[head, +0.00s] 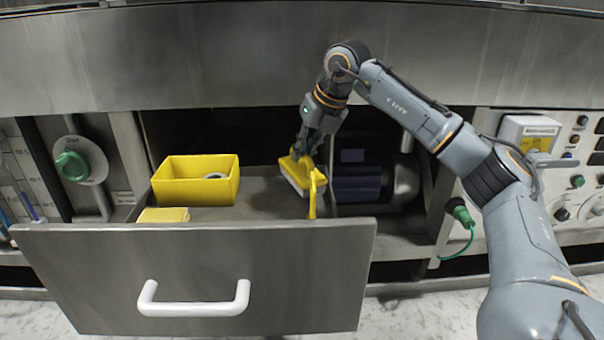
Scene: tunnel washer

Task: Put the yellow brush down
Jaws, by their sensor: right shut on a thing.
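The yellow brush (303,174), with a pale bristle side, is at the right end of the open metal drawer (257,205). It is tilted, and its handle reaches down toward the drawer's front. My right gripper (304,150) is shut on the brush from above. I cannot tell whether the brush touches the drawer floor. My left gripper is not in view.
A yellow bin (195,184) with a grey round thing inside stands at the drawer's left, and a yellow block (163,215) lies in front of it. The drawer's middle floor is clear. Its front has a white handle (194,307). A control panel (575,170) is at right.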

